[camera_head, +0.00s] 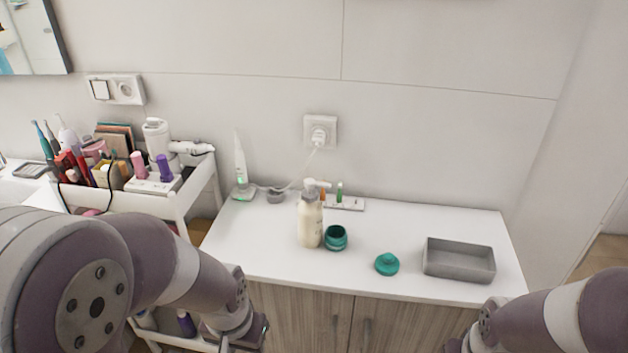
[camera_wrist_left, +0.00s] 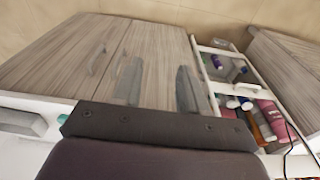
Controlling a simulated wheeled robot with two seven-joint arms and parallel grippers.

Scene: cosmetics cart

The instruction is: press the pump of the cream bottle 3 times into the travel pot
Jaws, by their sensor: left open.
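The cream bottle (camera_head: 310,224), cream-coloured with a white pump on top, stands upright on the white counter. The pump's spout appears to point right. The travel pot (camera_head: 336,239), teal and open, stands beside the bottle at its right. Its teal lid (camera_head: 387,264) appears to lie apart, further right. My left gripper (camera_head: 243,338) is low in front of the cabinet, below the counter's front edge and away from the bottle. In the left wrist view its fingers (camera_wrist_left: 159,85) are apart and empty. My right gripper (camera_head: 458,346) barely shows at the bottom edge; its jaws are cut off.
A grey tray (camera_head: 458,261) sits at the counter's right. Behind the bottle are an electric toothbrush (camera_head: 240,168) and a small white stand (camera_head: 346,203). A cart (camera_head: 150,205) crowded with cosmetics stands at the left. The front left of the counter (camera_head: 260,245) is clear.

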